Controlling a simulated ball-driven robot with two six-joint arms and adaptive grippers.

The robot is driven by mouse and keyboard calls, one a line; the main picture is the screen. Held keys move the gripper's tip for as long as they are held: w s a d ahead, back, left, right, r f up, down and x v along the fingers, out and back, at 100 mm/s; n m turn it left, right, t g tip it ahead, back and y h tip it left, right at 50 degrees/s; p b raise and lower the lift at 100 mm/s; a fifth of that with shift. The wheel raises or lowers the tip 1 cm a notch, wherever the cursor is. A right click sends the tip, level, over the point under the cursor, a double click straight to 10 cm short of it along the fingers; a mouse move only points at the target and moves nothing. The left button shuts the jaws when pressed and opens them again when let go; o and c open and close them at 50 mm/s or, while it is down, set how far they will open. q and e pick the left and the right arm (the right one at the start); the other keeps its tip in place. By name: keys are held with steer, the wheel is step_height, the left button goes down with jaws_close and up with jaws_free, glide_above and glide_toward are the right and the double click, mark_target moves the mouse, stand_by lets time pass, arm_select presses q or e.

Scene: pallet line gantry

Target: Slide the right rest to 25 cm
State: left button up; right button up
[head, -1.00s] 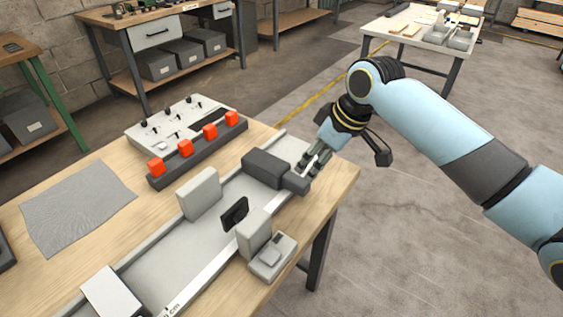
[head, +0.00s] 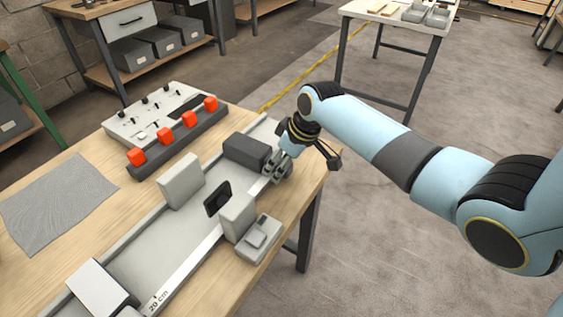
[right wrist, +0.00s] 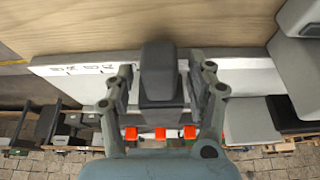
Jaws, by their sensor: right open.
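The right rest appears to be the dark grey block (head: 246,151) at the far right end of the long pale tray (head: 160,240). Its front knob is largely hidden by my right gripper (head: 279,169) in the head view. In the right wrist view, the block's dark knob (right wrist: 159,70) stands between the two open fingers of my right gripper (right wrist: 160,95), with a gap visible on each side. A "20 cm" mark (head: 159,301) shows on the tray's front edge near the bottom; other scale marks (right wrist: 85,69) look inverted in the wrist view. My left gripper is out of view.
A pale upright block (head: 181,180), a black plate (head: 217,198) and a grey device (head: 258,238) stand along the tray. A panel with red caps (head: 165,137) lies behind it. A grey cloth (head: 58,204) lies at left. The table edge is close by my right gripper.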

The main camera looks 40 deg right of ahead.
steer(key=shift+c, duration=1.3)
jaws_close()
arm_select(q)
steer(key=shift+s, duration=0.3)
arm_select(e)
steer(key=shift+d, duration=0.1)
steer(key=w+d, duration=0.1)
steer(key=d, duration=0.1)
steer(key=w+d+b, duration=0.1)
steer(key=d, duration=0.2)
steer(key=w+d+b, duration=0.1)
steer(key=d, duration=0.1)
steer(key=shift+d, duration=0.2)
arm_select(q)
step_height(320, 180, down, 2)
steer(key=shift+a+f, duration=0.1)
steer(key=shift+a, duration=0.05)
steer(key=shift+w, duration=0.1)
arm_select(e)
steer(key=shift+o, duration=1.3)
jaws_free()
steer(key=shift+r, duration=0.1)
